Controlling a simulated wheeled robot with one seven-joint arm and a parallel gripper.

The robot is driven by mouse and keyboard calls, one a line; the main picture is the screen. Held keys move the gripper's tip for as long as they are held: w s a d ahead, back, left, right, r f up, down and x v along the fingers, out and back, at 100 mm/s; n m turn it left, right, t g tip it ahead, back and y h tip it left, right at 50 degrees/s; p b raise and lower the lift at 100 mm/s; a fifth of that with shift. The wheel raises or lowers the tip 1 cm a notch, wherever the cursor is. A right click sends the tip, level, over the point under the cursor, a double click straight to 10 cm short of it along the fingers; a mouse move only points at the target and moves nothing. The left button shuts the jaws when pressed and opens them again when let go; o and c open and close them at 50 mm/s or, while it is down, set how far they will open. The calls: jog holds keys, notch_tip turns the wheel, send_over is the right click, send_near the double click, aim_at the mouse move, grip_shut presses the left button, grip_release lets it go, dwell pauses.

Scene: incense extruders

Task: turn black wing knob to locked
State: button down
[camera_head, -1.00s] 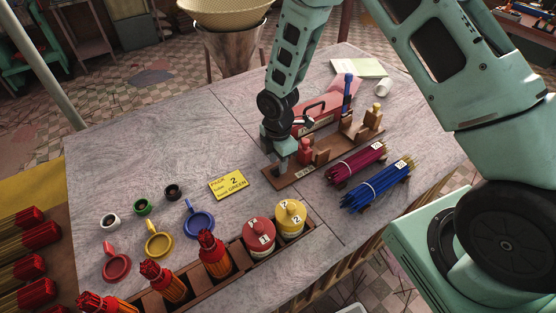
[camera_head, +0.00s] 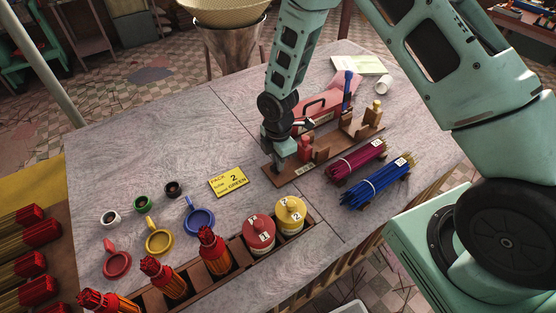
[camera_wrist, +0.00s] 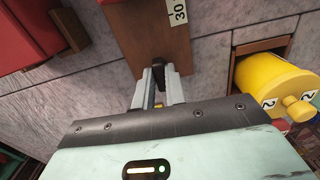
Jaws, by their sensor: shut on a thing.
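The extruder stands on a long brown wooden base (camera_head: 346,148), with a red body (camera_head: 324,108), a blue upright part and a red cylinder (camera_head: 305,149). My gripper (camera_head: 278,170) points down at the near left end of this base. In the wrist view its two fingers (camera_wrist: 158,70) are close together over the end of the wooden base (camera_wrist: 155,45), next to a label reading 30. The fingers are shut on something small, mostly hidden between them. I cannot make out the black wing knob clearly in either view.
Magenta (camera_head: 357,160) and blue (camera_head: 376,183) incense bundles lie right of the base. A yellow card (camera_head: 229,181) lies to the left. A red jar (camera_head: 258,236) and a yellow jar (camera_head: 290,216) stand in the front rack; the yellow jar also shows in the wrist view (camera_wrist: 268,85).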

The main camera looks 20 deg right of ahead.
jog(key=m+b, duration=0.2)
jog(key=m, duration=0.2)
jog(key=shift+f, duration=0.1)
jog(key=m+b, duration=0.2)
jog(key=m, duration=0.3)
jog(key=shift+s, duration=0.15)
jog(key=m+b, duration=0.1)
jog(key=m, duration=0.3)
jog(key=shift+a, duration=0.1)
jog(key=shift+a+m+b, duration=0.1)
jog(key=shift+m+b, duration=0.25)
jog(key=shift+m, duration=1.85)
jog(key=c, duration=1.4)
grip_release()
jog(key=shift+s, duration=0.1)
jog(key=shift+c, duration=0.2)
jog(key=shift+r, duration=0.2)
